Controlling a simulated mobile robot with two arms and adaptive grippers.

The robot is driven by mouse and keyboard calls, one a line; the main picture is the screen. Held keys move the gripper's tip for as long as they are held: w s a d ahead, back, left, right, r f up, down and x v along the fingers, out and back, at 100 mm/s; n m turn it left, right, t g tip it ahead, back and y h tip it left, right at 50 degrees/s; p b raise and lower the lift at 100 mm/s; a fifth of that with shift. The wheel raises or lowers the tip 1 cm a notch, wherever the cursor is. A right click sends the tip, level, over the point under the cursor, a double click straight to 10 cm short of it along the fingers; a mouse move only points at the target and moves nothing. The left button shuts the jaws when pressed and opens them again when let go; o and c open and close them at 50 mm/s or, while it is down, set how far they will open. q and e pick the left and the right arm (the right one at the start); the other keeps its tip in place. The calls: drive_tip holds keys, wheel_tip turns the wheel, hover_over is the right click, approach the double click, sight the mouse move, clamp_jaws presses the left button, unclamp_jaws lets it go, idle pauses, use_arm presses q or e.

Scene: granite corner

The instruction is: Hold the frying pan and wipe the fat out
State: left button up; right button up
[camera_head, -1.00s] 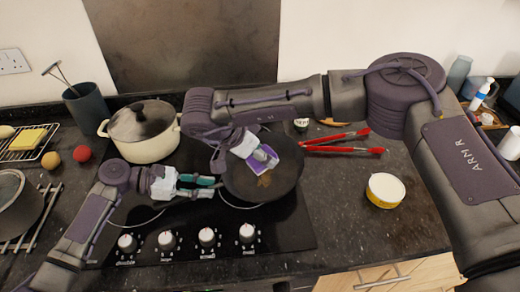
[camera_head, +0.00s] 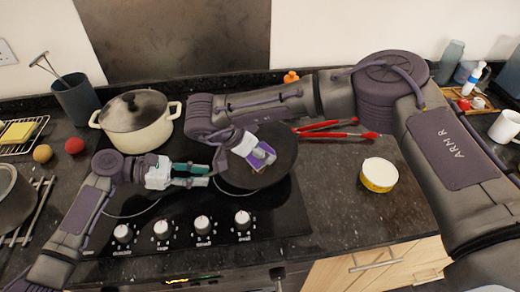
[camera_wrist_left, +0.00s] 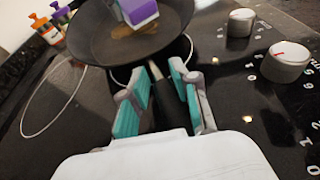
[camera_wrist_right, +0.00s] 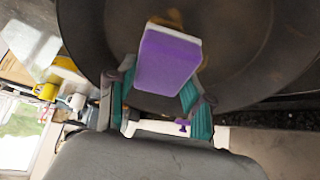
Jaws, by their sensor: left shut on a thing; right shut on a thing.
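The dark frying pan (camera_head: 278,160) sits on the black hob, with its handle toward the left. My left gripper (camera_head: 207,175) is shut on the pan's handle, which shows between the teal fingers in the left wrist view (camera_wrist_left: 168,100). My right gripper (camera_head: 262,154) is shut on a purple and white sponge (camera_wrist_right: 168,60), held over the inside of the pan. A brownish patch of fat (camera_wrist_left: 140,30) shows on the pan floor beside the sponge, partly hidden by it. In the head view my right arm hides the pan's far left part.
Red tongs (camera_head: 335,130) lie right of the pan. A yellow and white tub (camera_head: 379,175) stands on the right counter. Knobs (camera_head: 203,226) line the hob's front. Counter around the tub is clear.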

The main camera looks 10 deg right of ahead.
drive_tip(key=shift+w+d+f, duration=0.1)
drive_tip(key=shift+d+f, duration=0.15)
drive_tip(key=shift+f, duration=0.7)
drive_tip(key=shift+w, duration=0.1)
drive_tip(key=shift+w+a, duration=0.35)
drive_tip(key=shift+w, duration=0.4)
drive_tip(key=shift+w+a, duration=0.35)
drive_tip(key=shift+w, duration=0.35)
drive_tip(key=shift+w+f, duration=0.1)
drive_tip(key=shift+f, duration=0.05)
drive_tip(key=shift+s+d, duration=0.4)
drive_tip(key=shift+s, duration=0.45)
drive_tip(key=shift+s+d, duration=0.35)
drive_tip(key=shift+s, duration=0.5)
drive_tip(key=shift+s+a, duration=0.1)
drive_tip(key=shift+a, duration=0.1)
use_arm(q)
drive_tip(key=shift+s+f, duration=0.1)
use_arm(e)
drive_tip(key=shift+w+a, duration=0.4)
drive_tip(key=shift+w, duration=0.4)
drive_tip(key=shift+w+a, duration=0.35)
drive_tip(key=shift+w, duration=0.45)
drive_tip(key=shift+w+f, duration=0.1)
drive_tip(key=shift+f, duration=0.05)
